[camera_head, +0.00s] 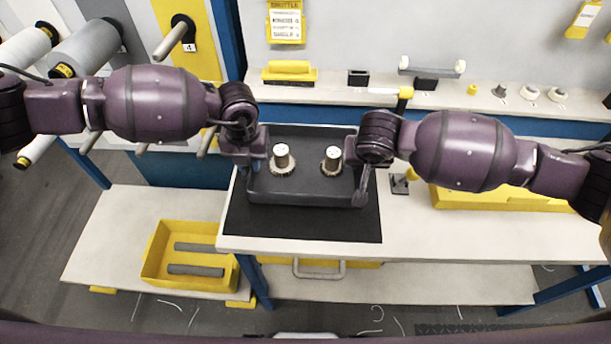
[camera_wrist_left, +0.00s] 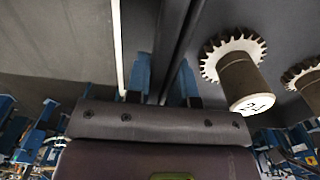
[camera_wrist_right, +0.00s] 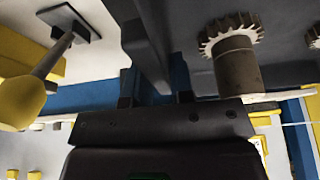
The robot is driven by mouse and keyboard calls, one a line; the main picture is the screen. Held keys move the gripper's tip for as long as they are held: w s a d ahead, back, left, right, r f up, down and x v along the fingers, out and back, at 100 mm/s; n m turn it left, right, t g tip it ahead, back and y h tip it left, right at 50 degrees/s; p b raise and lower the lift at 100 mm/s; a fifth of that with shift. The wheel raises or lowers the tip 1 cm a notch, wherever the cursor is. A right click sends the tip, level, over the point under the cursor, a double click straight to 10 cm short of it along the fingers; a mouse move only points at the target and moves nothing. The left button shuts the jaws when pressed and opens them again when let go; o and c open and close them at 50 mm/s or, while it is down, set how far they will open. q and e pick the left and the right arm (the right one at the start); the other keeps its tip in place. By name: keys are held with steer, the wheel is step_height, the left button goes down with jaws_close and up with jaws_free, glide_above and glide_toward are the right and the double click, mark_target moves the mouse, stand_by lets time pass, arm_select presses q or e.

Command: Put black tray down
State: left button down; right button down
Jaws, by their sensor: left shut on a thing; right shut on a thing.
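My right gripper (camera_head: 362,175) is shut on the right wall, also in the right wrist view (camera_wrist_right: 155,85). I cannot tell whether the tray's underside touches the mat.
A yellow-knobbed lever (camera_head: 402,180) stands close to the tray's right. A yellow bin (camera_head: 188,255) with grey bars is on the lower left table. A shelf (camera_head: 340,90) with small parts runs behind. The bench front right (camera_head: 470,235) is clear.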

arm_select(q)
steer(key=shift+r, duration=0.1)
arm_select(e)
steer(key=shift+s, duration=0.1)
